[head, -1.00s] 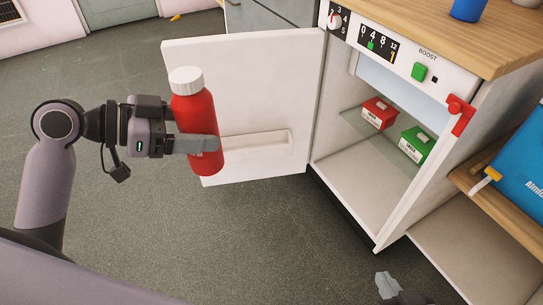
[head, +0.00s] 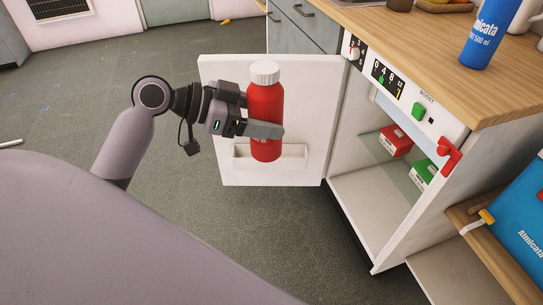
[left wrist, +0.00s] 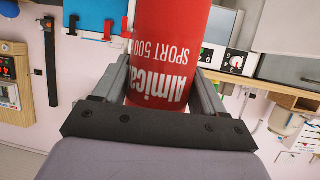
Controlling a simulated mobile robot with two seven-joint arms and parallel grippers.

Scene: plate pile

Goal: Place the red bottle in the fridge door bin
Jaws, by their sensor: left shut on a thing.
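The red bottle (head: 265,103) with a white cap is upright in my left gripper (head: 264,130), which is shut around its body. In the left wrist view the bottle (left wrist: 168,50) fills the space between the two fingers (left wrist: 165,85). The open fridge door (head: 222,90) stands behind the bottle in the head view. The white door bin (head: 296,160) is low on the door's inner face. The bottle's lower end overlaps the bin in the picture; I cannot tell whether it is inside or in front of it. My right gripper is not in view.
The fridge (head: 358,205) is open, with a red box (head: 396,140) and a green box (head: 422,174) on its shelf. A red handle (head: 450,155) juts from its front. A blue bottle (head: 483,36) stands on the wooden counter (head: 420,45).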

